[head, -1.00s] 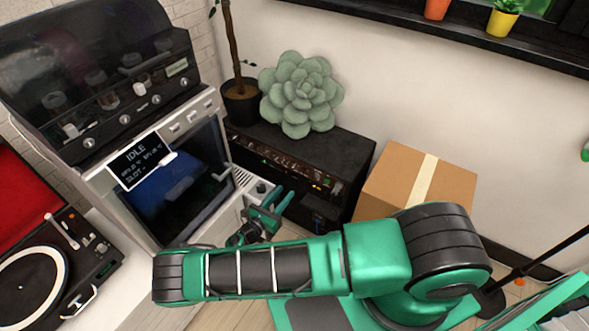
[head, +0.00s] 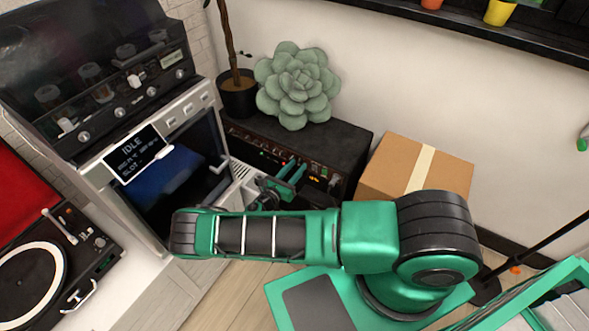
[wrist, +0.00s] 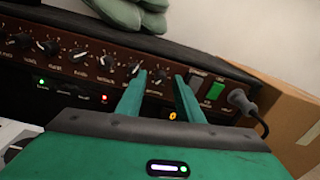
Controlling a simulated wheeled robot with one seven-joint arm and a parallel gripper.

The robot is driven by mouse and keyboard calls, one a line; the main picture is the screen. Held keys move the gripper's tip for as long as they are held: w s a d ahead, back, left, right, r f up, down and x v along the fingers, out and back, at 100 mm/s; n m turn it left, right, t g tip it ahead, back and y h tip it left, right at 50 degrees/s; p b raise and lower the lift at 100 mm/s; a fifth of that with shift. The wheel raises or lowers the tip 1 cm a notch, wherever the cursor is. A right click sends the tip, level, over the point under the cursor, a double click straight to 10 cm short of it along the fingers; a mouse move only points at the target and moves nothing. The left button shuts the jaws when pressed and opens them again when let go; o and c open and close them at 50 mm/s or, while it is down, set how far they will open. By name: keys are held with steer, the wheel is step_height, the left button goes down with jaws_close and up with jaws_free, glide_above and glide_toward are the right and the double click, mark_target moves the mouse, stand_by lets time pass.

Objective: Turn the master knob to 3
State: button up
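The black amplifier (head: 345,142) stands low against the wall, its brown knob panel (wrist: 92,60) facing my gripper. A row of several black knobs with white scales runs along the panel in the wrist view. The rightmost knob (wrist: 157,77) shows between my fingertips. The labels are too small to read, so I cannot tell for sure which knob is the master or its setting. My gripper (wrist: 161,76) is open, its two green fingers pointing at the panel; contact with the knob cannot be told. In the head view my gripper (head: 295,168) is at the amplifier's front.
A lit green switch (wrist: 215,90) and a plugged cable (wrist: 242,102) sit right of my fingers. A small orange display (wrist: 172,115) is below the knobs. A succulent (head: 296,86) stands on the amplifier, a cardboard box (head: 400,165) right of it, a machine (head: 150,170) left.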

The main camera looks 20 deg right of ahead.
jaws_close()
steer(key=shift+m, duration=0.4)
steer(key=m, duration=0.3)
steer(key=shift+m, duration=0.3)
steer(key=m, duration=0.8)
steer(key=shift+m+y, duration=0.3)
steer(key=shift+m, duration=0.1)
steer(key=shift+s+m, duration=0.1)
steer(key=shift+m, duration=2)
steer(key=shift+f, duration=0.1)
